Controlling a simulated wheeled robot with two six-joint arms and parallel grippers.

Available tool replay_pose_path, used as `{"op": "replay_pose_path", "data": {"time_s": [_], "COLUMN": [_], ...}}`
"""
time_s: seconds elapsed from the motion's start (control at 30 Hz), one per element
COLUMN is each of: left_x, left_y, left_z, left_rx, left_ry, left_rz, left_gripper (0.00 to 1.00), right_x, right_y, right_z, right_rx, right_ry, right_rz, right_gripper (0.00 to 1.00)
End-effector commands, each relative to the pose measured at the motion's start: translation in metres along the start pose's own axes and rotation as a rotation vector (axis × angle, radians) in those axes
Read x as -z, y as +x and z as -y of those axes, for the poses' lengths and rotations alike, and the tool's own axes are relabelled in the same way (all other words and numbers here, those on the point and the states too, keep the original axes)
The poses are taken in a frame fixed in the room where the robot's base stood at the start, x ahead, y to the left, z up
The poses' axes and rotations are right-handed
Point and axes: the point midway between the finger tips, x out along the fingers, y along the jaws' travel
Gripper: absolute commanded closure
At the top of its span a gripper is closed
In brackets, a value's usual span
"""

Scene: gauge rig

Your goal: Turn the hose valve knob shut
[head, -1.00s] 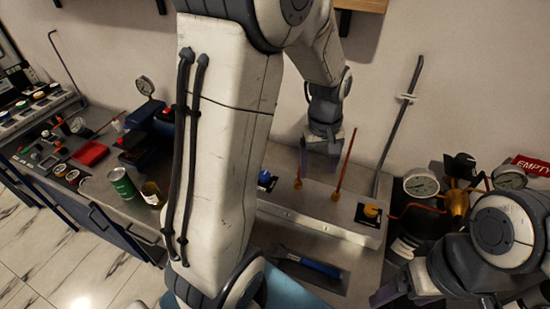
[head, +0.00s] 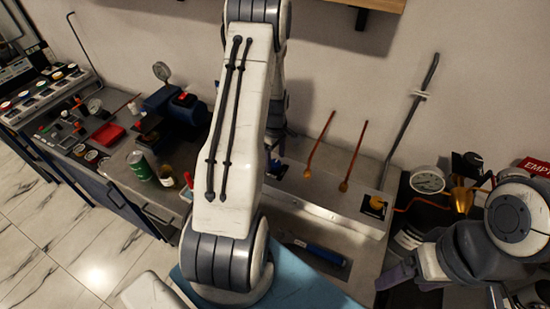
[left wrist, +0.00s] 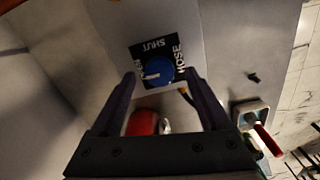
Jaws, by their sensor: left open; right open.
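The blue hose valve knob (left wrist: 159,69) sits on a black plate marked SHUT, HOSE and, partly hidden, OPEN. Its white pointer mark faces left in the left wrist view, toward the partly covered word. My left gripper (left wrist: 160,78) is open, with its fingertips to either side of the knob in that view. I cannot tell if they touch it. In the head view my left arm hides most of that gripper and the knob. My right gripper (head: 440,289) is open and empty at the lower right.
A blue-handled tool (head: 320,252) lies in front. A green can (head: 139,165) and red tray (head: 107,134) are at left.

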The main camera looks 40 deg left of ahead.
Motion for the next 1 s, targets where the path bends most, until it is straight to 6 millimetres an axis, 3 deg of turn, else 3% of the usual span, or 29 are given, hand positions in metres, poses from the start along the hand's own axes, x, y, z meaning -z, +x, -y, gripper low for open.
{"op": "replay_pose_path", "data": {"time_s": [0.2, 0.47, 0.67, 1.0], "left_x": [0.000, 0.000, 0.000, 0.000], "left_y": [0.014, 0.015, 0.015, 0.016], "left_z": [0.000, -0.001, 0.000, 0.000], "left_rx": [-0.001, -0.002, -0.001, -0.001], "left_ry": [0.001, 0.001, 0.001, 0.040], "left_rz": [0.000, -0.001, -0.001, 0.000], "left_gripper": [0.20, 0.20, 0.97, 1.00], "right_x": [0.000, 0.000, 0.000, 0.000], "right_y": [-0.005, -0.004, -0.004, -0.002], "right_z": [0.000, 0.000, 0.000, 0.000], "right_rx": [0.000, 0.000, 0.000, 0.000], "right_ry": [-0.001, -0.001, -0.001, 0.000], "right_rz": [0.000, 0.000, 0.000, 0.000], "right_gripper": [0.20, 0.20, 0.20, 0.20]}}
